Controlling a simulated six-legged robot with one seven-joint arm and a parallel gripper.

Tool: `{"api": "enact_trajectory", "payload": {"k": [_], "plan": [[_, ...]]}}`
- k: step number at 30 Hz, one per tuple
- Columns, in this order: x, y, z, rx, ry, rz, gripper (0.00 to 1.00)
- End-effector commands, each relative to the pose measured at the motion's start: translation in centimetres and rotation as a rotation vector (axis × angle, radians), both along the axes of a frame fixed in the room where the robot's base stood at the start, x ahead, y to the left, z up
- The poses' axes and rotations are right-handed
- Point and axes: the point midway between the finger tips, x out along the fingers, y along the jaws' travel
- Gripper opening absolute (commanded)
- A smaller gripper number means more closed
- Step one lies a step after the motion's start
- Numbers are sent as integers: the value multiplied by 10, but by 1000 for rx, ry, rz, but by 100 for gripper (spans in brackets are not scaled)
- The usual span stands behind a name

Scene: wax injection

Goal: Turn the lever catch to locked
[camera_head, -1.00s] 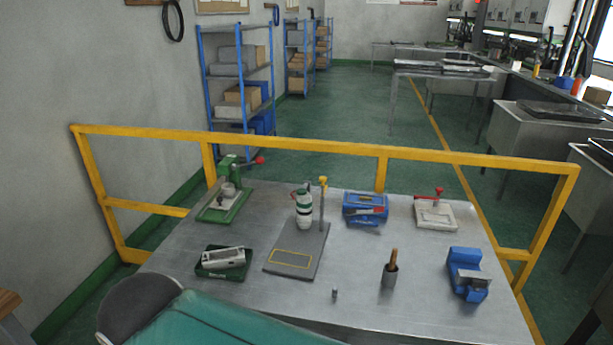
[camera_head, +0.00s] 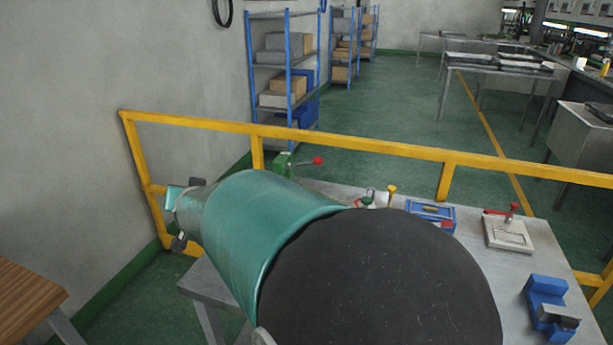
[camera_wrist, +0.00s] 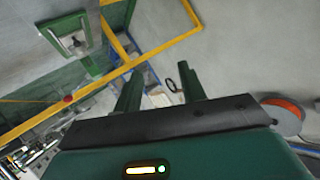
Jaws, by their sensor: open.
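The pale plate with a red-handled lever (camera_head: 510,232) sits at the right back of the metal table in the head view. A green hand press with a red-knobbed lever (camera_head: 302,162) shows partly at the back left; my arm hides its base. In the wrist view, the green press base (camera_wrist: 80,42) is at the upper left. I cannot tell for sure which of these levers is the catch. My gripper (camera_wrist: 158,74) is open, its two dark green fingers apart with nothing between them, and clear of the table items.
A yellow rail (camera_head: 350,146) runs behind the table (camera_head: 495,265). A blue box (camera_head: 430,213) stands at the back and a blue fixture (camera_head: 548,305) at the front right. A wooden bench (camera_head: 25,285) is at lower left. My arm covers much of the table.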

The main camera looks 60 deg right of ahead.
Motion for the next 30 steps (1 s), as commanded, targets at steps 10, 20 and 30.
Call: {"api": "enact_trajectory", "payload": {"k": [10, 20, 30], "plan": [[-86, -179, -39, -191, 12, -671, 41], [-227, -260, -69, -435, 223, -1291, 41], [-277, -270, -74, -523, 333, -1499, 41]]}}
